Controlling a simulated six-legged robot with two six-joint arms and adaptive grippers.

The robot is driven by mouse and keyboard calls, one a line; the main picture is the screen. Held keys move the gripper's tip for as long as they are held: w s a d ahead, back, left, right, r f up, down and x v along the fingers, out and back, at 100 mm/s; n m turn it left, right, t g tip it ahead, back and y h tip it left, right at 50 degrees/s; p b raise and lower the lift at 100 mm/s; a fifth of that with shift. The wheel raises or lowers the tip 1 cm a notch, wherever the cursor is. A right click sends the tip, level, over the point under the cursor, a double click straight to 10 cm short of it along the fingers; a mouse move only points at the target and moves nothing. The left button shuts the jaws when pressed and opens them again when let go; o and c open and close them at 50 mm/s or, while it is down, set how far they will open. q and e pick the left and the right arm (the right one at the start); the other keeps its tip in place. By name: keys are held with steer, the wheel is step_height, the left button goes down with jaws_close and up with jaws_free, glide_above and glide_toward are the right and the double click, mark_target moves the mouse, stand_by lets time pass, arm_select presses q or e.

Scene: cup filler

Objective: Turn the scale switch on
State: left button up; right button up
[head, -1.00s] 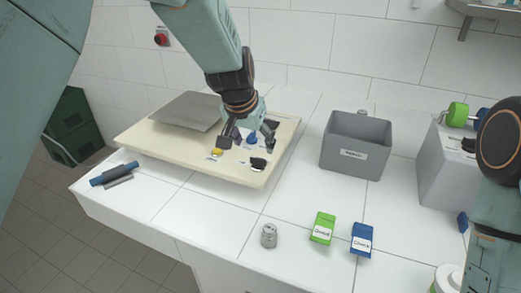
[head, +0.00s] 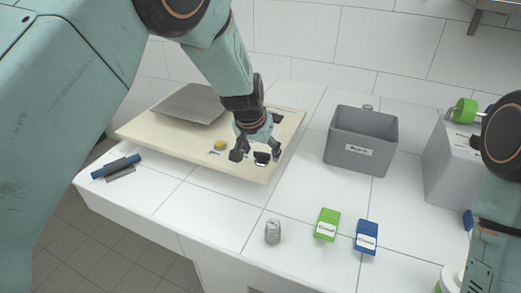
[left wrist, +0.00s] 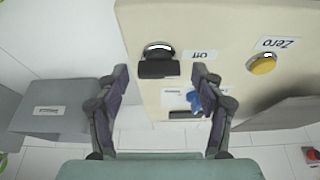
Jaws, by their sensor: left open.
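The scale (head: 190,150) is a cream slab with a grey metal plate (head: 190,103) on it. Its black switch (head: 261,157) is near the front right corner; in the left wrist view the switch (left wrist: 158,68) has an "Off" label beside it. A yellow button (head: 220,145) is to its left, marked "Zero" in the left wrist view. A blue knob (left wrist: 193,100) is partly hidden by a finger. My left gripper (head: 258,150) is open and empty, its fingertips on either side of the switch; contact cannot be told. My right gripper is out of view.
A grey bin (head: 360,142) stands right of the scale. A small metal weight (head: 272,232), a green box (head: 327,224) and a blue box (head: 366,237) are at the front.

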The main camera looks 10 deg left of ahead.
arm_select(q)
steer(key=shift+s+d+r, duration=0.1)
steer(key=shift+d+r, duration=0.05)
steer(key=shift+c, duration=0.5)
steer(key=c, duration=1)
steer(key=shift+c, duration=0.2)
